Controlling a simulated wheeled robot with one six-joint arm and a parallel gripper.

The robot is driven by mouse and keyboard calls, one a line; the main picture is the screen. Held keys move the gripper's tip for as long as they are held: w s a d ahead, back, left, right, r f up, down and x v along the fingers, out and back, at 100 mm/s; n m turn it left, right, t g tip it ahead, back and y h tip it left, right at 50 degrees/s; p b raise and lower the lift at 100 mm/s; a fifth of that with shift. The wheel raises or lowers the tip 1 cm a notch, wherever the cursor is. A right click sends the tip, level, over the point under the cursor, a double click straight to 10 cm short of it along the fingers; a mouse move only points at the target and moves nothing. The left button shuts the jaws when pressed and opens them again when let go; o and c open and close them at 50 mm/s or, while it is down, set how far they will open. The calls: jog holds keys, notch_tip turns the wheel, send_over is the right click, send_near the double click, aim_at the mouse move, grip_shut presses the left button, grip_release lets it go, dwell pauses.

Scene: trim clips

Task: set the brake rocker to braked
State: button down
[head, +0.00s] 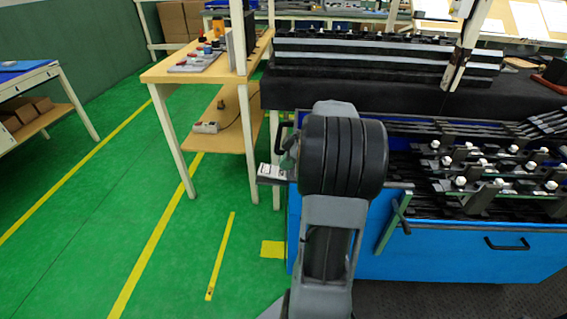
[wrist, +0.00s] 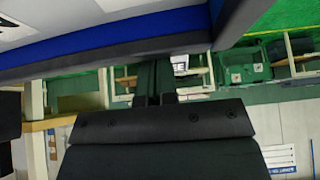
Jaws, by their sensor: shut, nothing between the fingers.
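A small grey box with a white top face (head: 271,171) sticks out at the left end of the blue cart (head: 470,252) in the head view. It seems to carry the brake rocker, but the rocker's position is too small to read.
The cart holds several dark clips with white knobs (head: 460,183). A green-edged bar (head: 393,222) and a black handle (head: 507,244) are on its front. A wooden bench (head: 190,70) stands behind left. Green floor (head: 110,220) on the left is clear.

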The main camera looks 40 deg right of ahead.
jog(key=p+v, duration=0.2)
jog(key=v, duration=1.1)
jog(key=shift+w+a+r, duration=0.15)
jog(key=shift+w+a, duration=0.05)
jog(key=shift+a, duration=0.05)
